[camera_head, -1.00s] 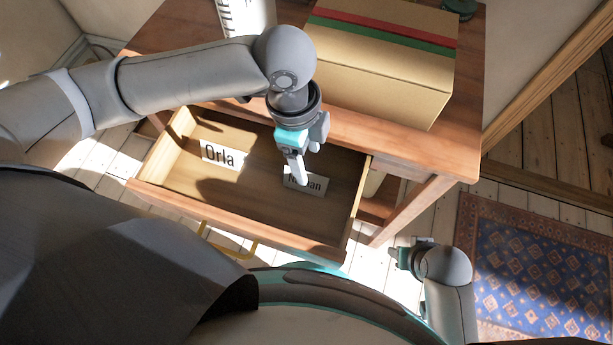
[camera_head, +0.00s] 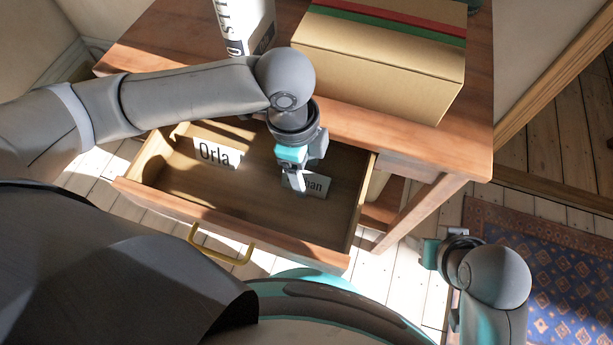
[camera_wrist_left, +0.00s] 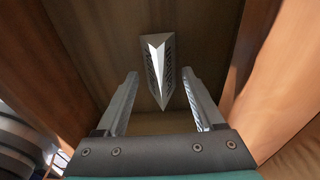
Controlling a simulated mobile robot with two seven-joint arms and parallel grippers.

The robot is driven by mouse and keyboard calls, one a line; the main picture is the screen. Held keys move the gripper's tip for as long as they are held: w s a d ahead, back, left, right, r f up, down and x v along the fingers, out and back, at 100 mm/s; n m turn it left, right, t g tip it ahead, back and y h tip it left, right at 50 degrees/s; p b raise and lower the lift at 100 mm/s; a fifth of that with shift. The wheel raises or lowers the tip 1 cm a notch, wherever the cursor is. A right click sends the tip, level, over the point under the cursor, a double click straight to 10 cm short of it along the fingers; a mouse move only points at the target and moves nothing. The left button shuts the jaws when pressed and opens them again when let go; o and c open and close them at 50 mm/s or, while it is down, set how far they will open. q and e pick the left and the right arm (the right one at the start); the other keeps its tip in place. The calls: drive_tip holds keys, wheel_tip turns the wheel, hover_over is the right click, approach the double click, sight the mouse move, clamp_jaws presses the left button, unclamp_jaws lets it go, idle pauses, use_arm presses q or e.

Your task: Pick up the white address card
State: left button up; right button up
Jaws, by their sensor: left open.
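Two white folded cards stand in the open drawer (camera_head: 205,196). The left card (camera_head: 216,153) reads "Orla". My left gripper (camera_head: 296,188) is open over the right card. In the left wrist view the tent-shaped card (camera_wrist_left: 155,65) lies ahead, lined up with the gap between the open fingers (camera_wrist_left: 159,78). No contact is clear. My right gripper (camera_head: 436,256) is at the lower right, away from the drawer; its jaws are too small to read.
A cardboard box (camera_head: 375,65) with red and green stripes stands on the wooden desk (camera_head: 150,50) behind the drawer. A white lettered object (camera_head: 245,25) stands left of it. The drawer walls are close around my left gripper. A yellow handle (camera_head: 220,250) is on the drawer front.

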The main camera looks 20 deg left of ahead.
use_arm(q)
drive_tip(key=shift+f+p, duration=0.25)
drive_tip(key=shift+p, duration=0.25)
idle(0.8)
drive_tip(key=shift+c, duration=0.2)
clamp_jaws()
